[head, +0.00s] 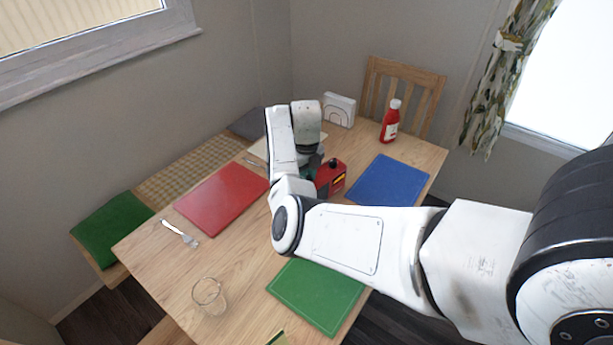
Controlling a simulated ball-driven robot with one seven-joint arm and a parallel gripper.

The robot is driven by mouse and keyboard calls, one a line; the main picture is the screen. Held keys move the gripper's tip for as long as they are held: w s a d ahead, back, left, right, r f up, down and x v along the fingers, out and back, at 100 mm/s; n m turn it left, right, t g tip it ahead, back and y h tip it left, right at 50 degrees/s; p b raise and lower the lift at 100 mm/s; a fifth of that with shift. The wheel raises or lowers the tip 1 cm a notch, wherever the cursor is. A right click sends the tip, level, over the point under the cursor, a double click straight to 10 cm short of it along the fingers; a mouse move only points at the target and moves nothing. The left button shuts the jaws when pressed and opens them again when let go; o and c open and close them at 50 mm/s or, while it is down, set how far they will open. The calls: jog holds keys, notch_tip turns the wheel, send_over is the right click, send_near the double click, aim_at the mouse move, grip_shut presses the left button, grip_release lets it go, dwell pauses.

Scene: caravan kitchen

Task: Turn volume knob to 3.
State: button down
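A small red device (331,178) with a dark and yellow front stands near the middle of the wooden table. A small dark round part shows on its top; I cannot tell whether it is the volume knob, and no number is readable. My arm reaches over the table from the right, and its wrist bends down just to the left of and behind the device. My gripper is mostly hidden behind my own arm, close to the device. I cannot see its fingertips, or whether it touches anything.
On the table (150,240) are a red mat (222,198), a blue mat (388,180), a green mat (315,294), a glass (209,295), a fork (180,233), a ketchup bottle (390,121) and a white napkin holder (339,109). A wooden chair (403,85) stands behind.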

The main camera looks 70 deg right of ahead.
jog(key=c, duration=0.8)
grip_release()
notch_tip(320, 180, up, 11)
jog(key=shift+f+b, duration=0.1)
jog(key=shift+b, duration=0.65)
jog(key=shift+f, duration=0.1)
jog(key=s+a+f+n+h, duration=0.25)
jog(key=a+f+n, duration=0.35)
jog(key=n, duration=0.4)
jog(key=s+a+f+n+h, duration=0.1)
jog(key=s+a+f+n, duration=0.2)
jog(key=a+f+n, duration=0.5)
jog(key=s+a+n+y, duration=0.1)
jog(key=s+a+n, duration=0.3)
jog(key=a+n, duration=0.3)
jog(key=s+a+n+y, duration=0.1)
jog(key=s+a+n, duration=0.3)
jog(key=a+n, duration=0.3)
jog(key=s+a+n+t+y, duration=0.1)
jog(key=s+a+n, duration=0.3)
jog(key=a+n, duration=0.3)
jog(key=shift+a+f+n, duration=0.25)
jog(key=shift+f+n, duration=0.1)
jog(key=shift+n, duration=0.35)
